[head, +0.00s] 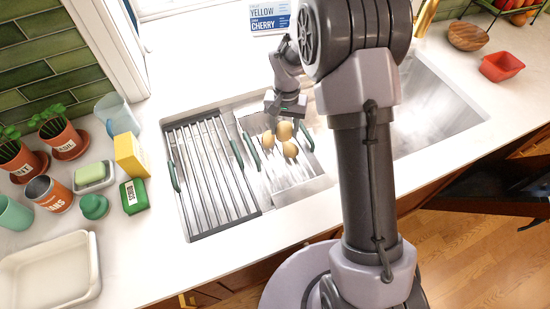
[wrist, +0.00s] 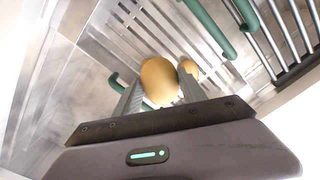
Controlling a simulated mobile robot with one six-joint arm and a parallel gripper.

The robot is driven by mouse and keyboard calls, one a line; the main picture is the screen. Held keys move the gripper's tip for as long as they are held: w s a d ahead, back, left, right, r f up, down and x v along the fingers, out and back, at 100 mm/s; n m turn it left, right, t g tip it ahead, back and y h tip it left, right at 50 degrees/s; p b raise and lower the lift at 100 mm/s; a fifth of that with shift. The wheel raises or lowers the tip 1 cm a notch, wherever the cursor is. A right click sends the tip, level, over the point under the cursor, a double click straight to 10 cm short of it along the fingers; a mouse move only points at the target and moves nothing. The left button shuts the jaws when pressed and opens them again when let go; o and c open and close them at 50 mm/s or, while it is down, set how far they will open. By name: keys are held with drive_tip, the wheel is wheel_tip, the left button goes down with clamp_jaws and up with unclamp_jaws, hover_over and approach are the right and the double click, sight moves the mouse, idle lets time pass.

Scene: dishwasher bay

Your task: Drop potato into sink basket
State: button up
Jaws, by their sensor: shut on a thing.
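My gripper (head: 286,112) is over the sink basket (head: 290,183), a slotted metal tray with green handles. It is shut on a tan potato (head: 285,131). In the wrist view the held potato (wrist: 158,82) sits between the two fingers, with the slotted basket floor (wrist: 132,32) beyond it. Two more potatoes, a left one (head: 268,139) and a lower one (head: 290,150), appear in the basket under my gripper. One potato (wrist: 191,68) shows past the right finger in the wrist view. The gap between the held potato and those below is hard to judge.
A barred drying rack (head: 212,178) lies over the sink left of the basket. The right sink basin (head: 440,112) looks empty. A red bowl (head: 501,67) and a wooden bowl (head: 467,36) stand at the right. Pots, a sponge (head: 90,173) and boxes crowd the left counter.

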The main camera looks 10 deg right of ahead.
wheel_tip(320, 180, down, 2)
drive_tip(key=shift+f+b, duration=0.1)
drive_tip(key=shift+b, duration=0.3)
drive_tip(key=o, duration=1.6)
drive_tip(key=shift+c, duration=0.2)
drive_tip(key=shift+r, duration=0.2)
wheel_tip(320, 180, up, 17)
drive_tip(key=p, duration=0.5)
drive_tip(key=shift+r, duration=0.2)
